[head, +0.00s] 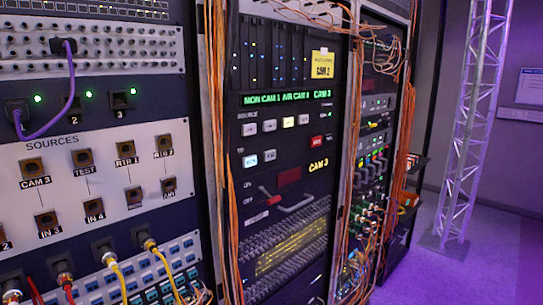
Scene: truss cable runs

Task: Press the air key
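A black rack panel (285,105) in the middle carries a green-lit display (287,97) that reads MON CAM 1, AIR CAM with an unclear digit, and CAM 3. Below it is a row of small keys marked SOURCE; one key (289,121) glows yellowish, and the others look white. The key legends are too small to read, so I cannot tell which is the air key. Neither gripper is in view.
A patch panel (95,160) with labelled sockets, a purple cable (67,95) and yellow plugs fills the left. Orange cables (218,120) hang beside the middle rack. A yellow CAM 2 note (322,64) is stuck above. A truss (470,130) stands right; purple floor (480,260) there is clear.

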